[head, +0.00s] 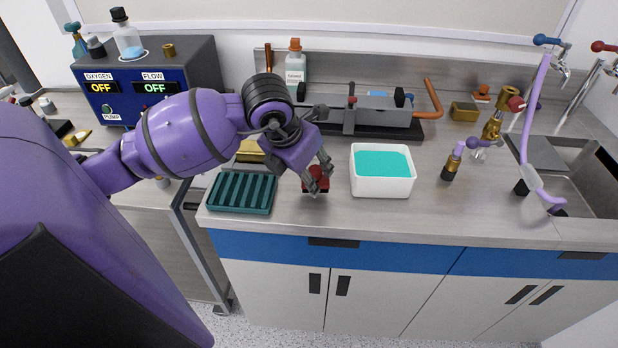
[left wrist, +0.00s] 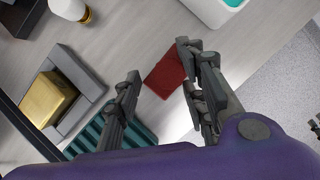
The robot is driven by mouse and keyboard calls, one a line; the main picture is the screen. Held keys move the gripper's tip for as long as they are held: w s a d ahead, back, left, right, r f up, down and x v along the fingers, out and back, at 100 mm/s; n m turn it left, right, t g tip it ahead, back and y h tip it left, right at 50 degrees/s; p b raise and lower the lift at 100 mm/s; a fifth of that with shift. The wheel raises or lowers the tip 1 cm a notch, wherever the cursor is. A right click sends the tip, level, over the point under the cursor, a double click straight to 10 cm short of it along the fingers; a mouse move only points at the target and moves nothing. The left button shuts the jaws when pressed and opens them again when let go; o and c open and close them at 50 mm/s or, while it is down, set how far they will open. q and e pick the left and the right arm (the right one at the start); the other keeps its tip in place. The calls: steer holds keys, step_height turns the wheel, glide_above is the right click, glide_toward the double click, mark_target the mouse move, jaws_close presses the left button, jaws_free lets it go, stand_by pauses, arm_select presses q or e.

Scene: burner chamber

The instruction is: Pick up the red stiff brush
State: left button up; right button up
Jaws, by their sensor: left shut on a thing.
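The red stiff brush (head: 317,173) is a small dark-red block with a dark lower edge, at the counter between a teal ribbed rack and a white basin. My left gripper (head: 318,178) reaches down to it from above and is shut on it, with fingers on either side. In the left wrist view the brush (left wrist: 167,77) shows as a flat red rectangle between the spread fingers (left wrist: 160,68). I cannot tell whether it is clear of the counter. My right gripper is not in view.
The teal rack (head: 243,191) is close on the left. The white basin (head: 382,190) with teal liquid is close on the right. A burner apparatus (head: 374,126) lies behind. Bare counter (head: 420,215) extends in front and right, toward the sink (head: 590,185).

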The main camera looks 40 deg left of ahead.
arm_select(q)
steer(key=s+d+r+p, duration=0.3)
steer(key=s+d+r, duration=0.5)
steer(key=d+r, duration=0.3)
steer(key=shift+d, duration=0.3)
steer(key=o, duration=0.7)
steer(key=shift+c, duration=1.6)
steer(key=shift+o, duration=1.3)
steer(key=c, duration=0.6)
steer(key=shift+f, duration=0.1)
jaws_close()
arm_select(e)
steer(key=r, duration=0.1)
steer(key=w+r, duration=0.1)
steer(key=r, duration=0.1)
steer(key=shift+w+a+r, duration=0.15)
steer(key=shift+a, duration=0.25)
